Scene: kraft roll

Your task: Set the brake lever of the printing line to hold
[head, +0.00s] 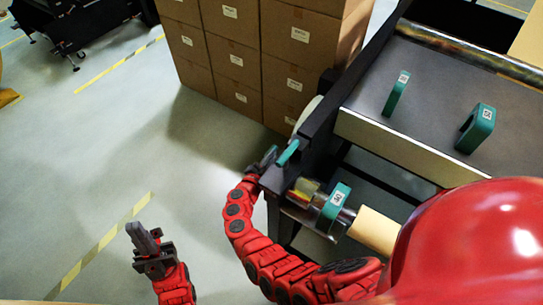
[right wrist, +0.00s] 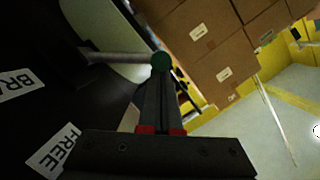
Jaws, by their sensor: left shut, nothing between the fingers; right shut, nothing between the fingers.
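The brake lever shows in the right wrist view as a pale metal rod (right wrist: 115,57) coming from a dark panel and ending in a dark green knob (right wrist: 161,62). White labels reading "BRA…" (right wrist: 17,84) and "FREE" (right wrist: 56,150), both partly cut off, are on the panel. The rod points away from both labels. My right gripper (right wrist: 160,78) is shut and empty, its tips right at the knob; I cannot tell whether they touch. In the head view my right gripper (head: 268,158) is beside the machine's end frame. My left gripper (head: 140,236) is shut and empty over open floor.
The machine's dark end frame (head: 318,118) stands beside my right gripper, with a teal piece (head: 288,152) on it. Teal tagged blocks (head: 475,128) sit on its grey bed. Stacked cardboard boxes (head: 235,60) stand behind.

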